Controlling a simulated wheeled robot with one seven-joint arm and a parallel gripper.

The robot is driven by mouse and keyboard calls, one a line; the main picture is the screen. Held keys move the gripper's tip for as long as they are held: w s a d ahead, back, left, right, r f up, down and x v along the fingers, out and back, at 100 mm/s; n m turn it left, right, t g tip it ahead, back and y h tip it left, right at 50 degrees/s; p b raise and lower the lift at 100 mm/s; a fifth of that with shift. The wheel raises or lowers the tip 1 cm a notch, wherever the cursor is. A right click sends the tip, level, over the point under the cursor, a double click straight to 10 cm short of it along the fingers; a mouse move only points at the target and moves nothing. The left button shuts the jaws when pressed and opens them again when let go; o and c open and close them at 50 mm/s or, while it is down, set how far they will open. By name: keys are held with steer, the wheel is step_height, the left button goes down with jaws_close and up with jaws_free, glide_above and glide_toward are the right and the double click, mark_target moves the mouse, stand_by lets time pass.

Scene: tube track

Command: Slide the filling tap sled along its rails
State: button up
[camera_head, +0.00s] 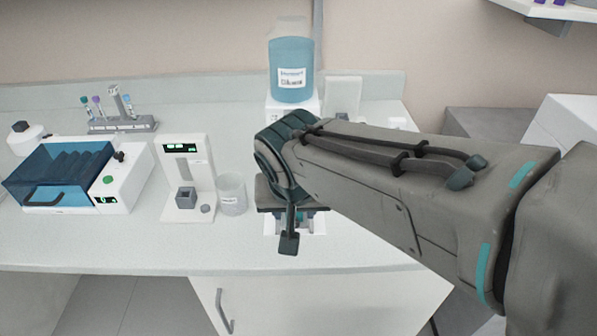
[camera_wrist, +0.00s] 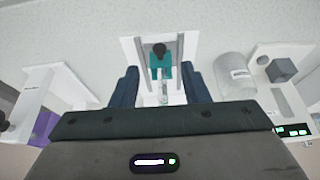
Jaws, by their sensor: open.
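The filling tap sled (camera_wrist: 161,69) is a teal block with a black knob, between two grey upright rails on a white base (camera_wrist: 129,44) in the wrist view. A clear tube-like part (camera_wrist: 164,92) shows just below the sled. My gripper (camera_wrist: 160,76) is open, with one dark finger on each side of the sled and rails, apart from them. In the head view my gripper (camera_head: 290,212) hangs over the front of the filling station, and my arm hides most of the sled. A bottle of blue liquid (camera_head: 291,70) stands on top of the station behind.
A clear beaker (camera_head: 232,195) and a white instrument with a green display (camera_head: 186,168) stand left of the station. Further left are a blue-lidded machine (camera_head: 60,175) and a tube rack (camera_head: 123,124). The counter front (camera_head: 120,238) is clear.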

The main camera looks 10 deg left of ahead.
steer(key=v, duration=0.6)
steer(key=shift+r, duration=0.4)
steer(key=shift+s, duration=0.15)
